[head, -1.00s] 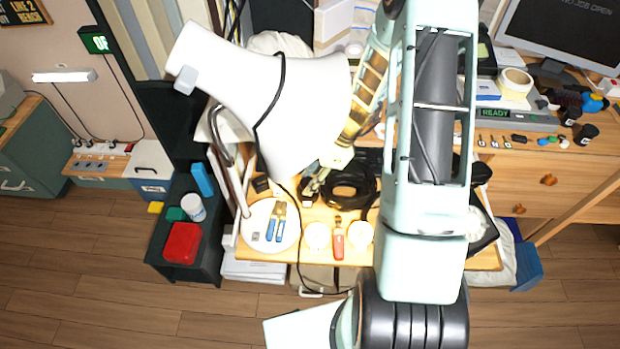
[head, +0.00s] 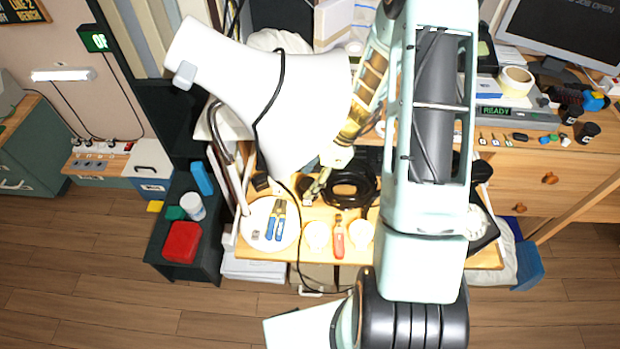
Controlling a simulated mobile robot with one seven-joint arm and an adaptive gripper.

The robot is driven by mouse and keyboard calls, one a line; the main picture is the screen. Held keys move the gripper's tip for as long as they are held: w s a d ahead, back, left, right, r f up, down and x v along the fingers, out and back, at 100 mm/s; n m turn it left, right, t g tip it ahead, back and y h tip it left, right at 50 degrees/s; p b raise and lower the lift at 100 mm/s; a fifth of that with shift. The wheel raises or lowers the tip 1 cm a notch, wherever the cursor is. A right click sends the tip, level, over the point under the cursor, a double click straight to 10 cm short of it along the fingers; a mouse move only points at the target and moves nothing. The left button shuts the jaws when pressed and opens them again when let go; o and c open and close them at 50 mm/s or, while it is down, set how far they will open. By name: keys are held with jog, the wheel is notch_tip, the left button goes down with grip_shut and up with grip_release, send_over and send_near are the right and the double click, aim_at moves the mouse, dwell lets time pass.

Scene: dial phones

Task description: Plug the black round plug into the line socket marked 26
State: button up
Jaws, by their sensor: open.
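My gripper (head: 317,187) is open at the end of my gold-coloured arm section, low over the small wooden table. A small dark object (head: 308,199) lies just beside its fingertips; I cannot tell whether they touch it or whether it is the black round plug. Another small black object (head: 262,182) lies to the left, partly behind the white lamp shade. A row of small fittings with labels (head: 495,138) lies before the READY unit on the right-hand desk. No number 26 is readable, so I cannot tell which socket is marked 26.
A black cable coil (head: 350,187) lies right of my gripper. A plate with pliers (head: 270,224), a red-handled tool (head: 338,238) and small white cups (head: 317,235) occupy the table's front.

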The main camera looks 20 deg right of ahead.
jog(key=v, duration=1.2)
